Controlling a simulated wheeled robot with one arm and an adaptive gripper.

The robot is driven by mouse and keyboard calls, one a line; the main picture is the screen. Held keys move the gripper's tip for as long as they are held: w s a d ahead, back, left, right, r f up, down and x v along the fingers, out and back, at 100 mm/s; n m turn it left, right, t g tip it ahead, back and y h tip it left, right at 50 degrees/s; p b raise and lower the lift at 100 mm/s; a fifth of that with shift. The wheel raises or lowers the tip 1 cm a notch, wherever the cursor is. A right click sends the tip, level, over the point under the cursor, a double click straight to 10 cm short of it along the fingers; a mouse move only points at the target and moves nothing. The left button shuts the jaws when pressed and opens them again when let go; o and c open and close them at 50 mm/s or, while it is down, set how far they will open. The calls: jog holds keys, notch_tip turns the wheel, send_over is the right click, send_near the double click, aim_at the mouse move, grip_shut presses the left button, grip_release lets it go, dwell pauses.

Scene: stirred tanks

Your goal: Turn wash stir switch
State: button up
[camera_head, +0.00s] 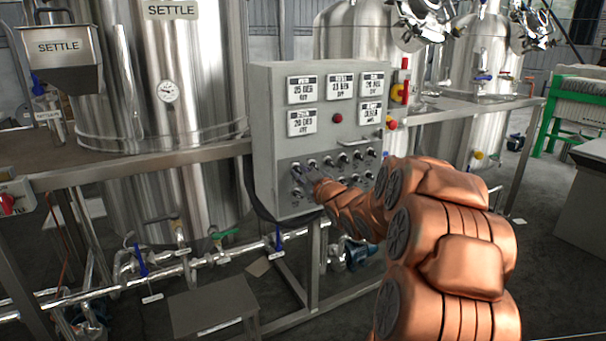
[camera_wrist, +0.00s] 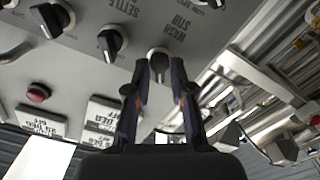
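In the wrist view, which shows the panel upside down, the wash stir switch (camera_wrist: 158,61) is a dark round knob beside the label "WASH STIR" (camera_wrist: 178,28). My gripper (camera_wrist: 160,66) has one finger on each side of this knob. The fingers stand apart, with the knob between their tips; whether they touch it is not clear. In the head view, my gripper (camera_head: 305,173) is at the lower left of the grey control panel (camera_head: 264,120) and hides some of the switches there.
Other black knobs, one of them labelled SETTLE (camera_wrist: 112,43), sit close by on the panel. A red button (camera_wrist: 39,92) and display plates are also on it. Steel tanks (camera_head: 184,80) stand behind, and pipes with valves (camera_head: 180,262) run below at left.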

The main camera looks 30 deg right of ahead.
grip_shut()
jog(key=shift+r+m+p, duration=0.1)
jog(key=shift+m+p, duration=0.2)
jog(key=shift+p, duration=0.1)
jog(key=shift+m+p, duration=0.5)
jog(key=shift+p, duration=0.15)
jog(key=m+p, duration=0.3)
jog(key=shift+r+m, duration=0.1)
jog(key=shift+m, duration=0.2)
jog(key=m+p, duration=0.2)
jog(key=m, duration=0.1)
jog(key=shift+f+m+p, duration=0.15)
jog(key=shift+m+p, duration=0.1)
jog(key=shift+m, duration=0.7)
jog(key=shift+f+m+p, duration=0.1)
jog(key=shift+m+p, duration=0.15)
jog(key=shift+m, duration=0.7)
